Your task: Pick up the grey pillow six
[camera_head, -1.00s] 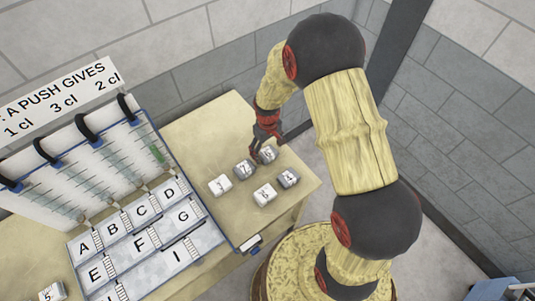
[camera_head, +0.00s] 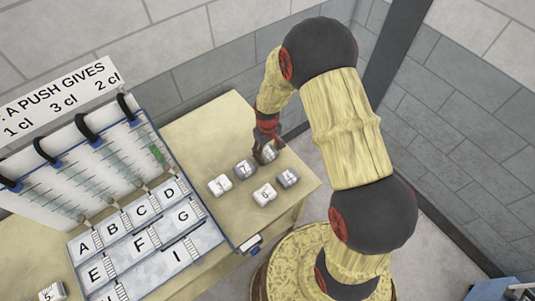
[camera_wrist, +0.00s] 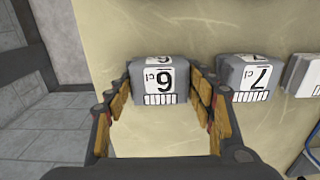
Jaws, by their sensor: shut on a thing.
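The grey pillow six (camera_wrist: 160,83) is a small grey block with a white label showing a dark digit like a 6. In the head view the same grey pillow (camera_head: 270,154) is at the far end of the group on the wooden table, partly hidden by my fingers. My gripper (camera_wrist: 165,98) has one finger on each side of the pillow in the wrist view, shut on it. In the head view my gripper (camera_head: 266,147) reaches down onto the pillow from above. I cannot tell any gap between pillow and table.
A grey pillow 7 (camera_wrist: 247,78) lies close to the right, with a white pillow (camera_wrist: 304,76) beyond it. A white pillow (camera_head: 264,194) and another grey pillow (camera_head: 288,177) lie nearer. The lettered board (camera_head: 150,240) and reel rack (camera_head: 95,155) fill the left.

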